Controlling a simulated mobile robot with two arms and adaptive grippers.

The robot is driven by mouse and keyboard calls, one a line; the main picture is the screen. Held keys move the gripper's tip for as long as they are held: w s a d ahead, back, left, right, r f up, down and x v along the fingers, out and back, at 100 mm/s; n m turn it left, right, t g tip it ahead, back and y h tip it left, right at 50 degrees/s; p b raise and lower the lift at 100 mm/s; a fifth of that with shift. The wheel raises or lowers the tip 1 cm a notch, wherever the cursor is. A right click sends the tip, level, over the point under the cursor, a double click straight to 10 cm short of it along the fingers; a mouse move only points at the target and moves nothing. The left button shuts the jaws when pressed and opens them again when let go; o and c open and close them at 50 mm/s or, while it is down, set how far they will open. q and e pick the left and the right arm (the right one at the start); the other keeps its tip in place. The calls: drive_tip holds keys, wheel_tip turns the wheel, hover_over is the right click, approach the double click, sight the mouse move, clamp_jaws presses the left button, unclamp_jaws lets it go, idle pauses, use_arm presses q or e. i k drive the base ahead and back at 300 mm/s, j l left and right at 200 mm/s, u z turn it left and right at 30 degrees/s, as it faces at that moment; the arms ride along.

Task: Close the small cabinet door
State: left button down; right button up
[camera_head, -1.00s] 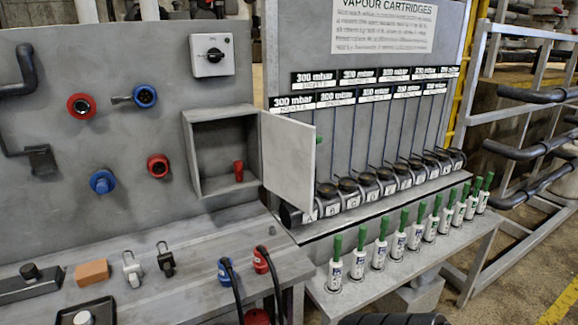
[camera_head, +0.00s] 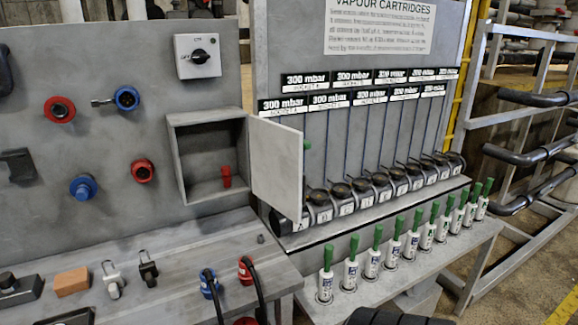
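The small cabinet (camera_head: 182,160) is a grey open box on the upright grey panel, left of the middle of the head view. Its flat grey door (camera_head: 277,170) is hinged on the right side and stands wide open, swung out to the right. A small red object (camera_head: 226,177) stands inside the cabinet, near its right side. Nothing touches the door.
A grey bench (camera_head: 160,260) below the cabinet holds an orange block (camera_head: 71,281), two padlock-like pieces and red and blue plugs with cables. Green-topped cartridges (camera_head: 372,258) line a ledge at right. Metal railings stand at far right. The space before the door looks clear.

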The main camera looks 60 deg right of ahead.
sight(276, 150)
drive_tip(key=k+l, duration=0.1)
drive_tip(key=l, duration=0.55)
drive_tip(key=k+l, duration=0.15)
drive_tip(key=l, duration=0.5)
drive_tip(key=k+l, duration=0.1)
drive_tip(key=l, duration=0.6)
drive_tip(key=k+l+z, duration=0.1)
drive_tip(key=l, duration=0.55)
drive_tip(key=k+l, duration=0.1)
drive_tip(key=l, duration=0.55)
